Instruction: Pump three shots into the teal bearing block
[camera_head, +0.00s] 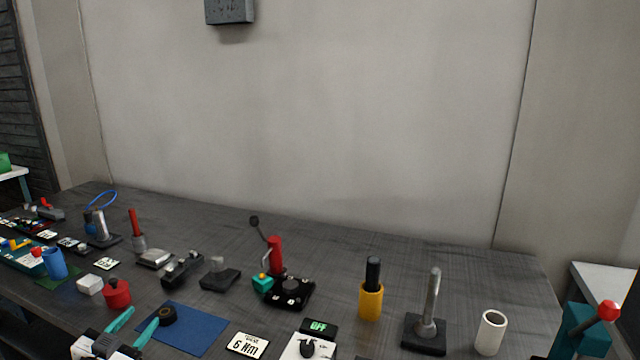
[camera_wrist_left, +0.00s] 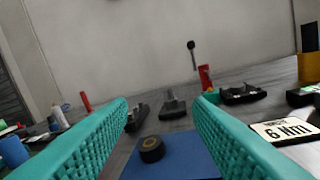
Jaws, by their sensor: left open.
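A small teal block (camera_head: 263,284) with a yellow top sits at the left of a black base (camera_head: 300,300). An upright red pump cylinder (camera_head: 275,258) stands on that base, with a thin lever ending in a dark ball (camera_head: 254,221). In the left wrist view the red cylinder (camera_wrist_left: 205,77) and lever ball (camera_wrist_left: 191,45) show beyond the right finger; the teal block cannot be made out there. My left gripper (camera_head: 143,317) is open and empty, its teal fingers at the front, left of the pump and near a black roll (camera_head: 167,316). My right gripper is not in view.
The black roll lies on a blue mat (camera_head: 200,331). Dark metal blocks (camera_head: 220,274) stand between my left gripper and the pump. A yellow holder (camera_head: 370,301), a metal post (camera_head: 431,300) and a white cylinder (camera_head: 490,332) stand to the right. A number card (camera_head: 247,345) lies in front.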

